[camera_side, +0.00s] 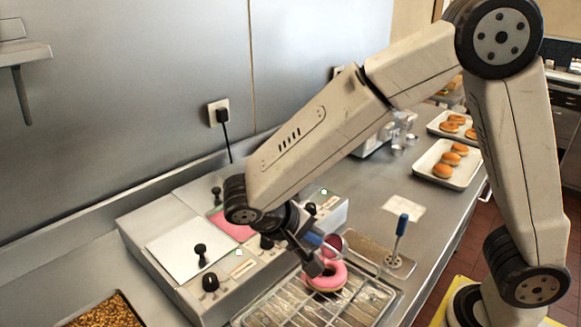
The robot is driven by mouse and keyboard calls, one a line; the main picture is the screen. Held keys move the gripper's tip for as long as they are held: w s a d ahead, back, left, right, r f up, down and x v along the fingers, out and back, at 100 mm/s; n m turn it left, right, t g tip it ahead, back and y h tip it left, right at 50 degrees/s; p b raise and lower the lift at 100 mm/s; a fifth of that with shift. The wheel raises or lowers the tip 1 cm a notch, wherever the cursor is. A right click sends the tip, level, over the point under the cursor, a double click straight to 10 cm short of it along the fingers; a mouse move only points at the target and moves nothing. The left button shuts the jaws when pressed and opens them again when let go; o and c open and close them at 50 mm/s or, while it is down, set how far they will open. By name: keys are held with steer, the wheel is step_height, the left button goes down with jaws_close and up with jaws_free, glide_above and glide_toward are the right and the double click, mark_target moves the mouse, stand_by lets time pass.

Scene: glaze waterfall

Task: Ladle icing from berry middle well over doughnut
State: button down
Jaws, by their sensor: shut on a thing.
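The doughnut (340,281) lies on a wire rack (378,298) and shows pink icing on its upper face. My gripper (318,266) is just above its left edge, partly covering it. My gripper is shut on a ladle with a blue handle (313,239). The ladle's bowl (333,244) is above the far side of the doughnut, appears tipped, and shows dark pink inside. The open middle well (232,224) holds pink icing, left of my gripper and partly behind my arm. Whether icing is falling from the bowl cannot be made out.
The icing station has a white lid (190,248) on its left well and black knobs. Trays (462,181) of plain doughnuts are at the back right. A tray of brown bits (103,312) is front left.

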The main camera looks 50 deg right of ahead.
mark_target(318, 245)
steer(key=shift+s+a+f+h, duration=0.25)
steer(key=shift+s+f+h, duration=0.1)
steer(key=shift+s+h, duration=0.45)
steer(key=shift+w+d+f+g+h, duration=0.1)
steer(key=shift+d+f+g+h, duration=0.3)
steer(key=shift+h, duration=0.4)
steer(key=shift+d+f+g+h, duration=0.3)
steer(key=shift+f+h, duration=0.1)
steer(key=shift+h, duration=0.4)
steer(key=shift+w+f, duration=0.1)
steer(key=shift+w, duration=0.05)
steer(key=shift+w+d+f+h, duration=0.1)
steer(key=shift+w+d+h, duration=0.1)
steer(key=shift+h, duration=0.2)
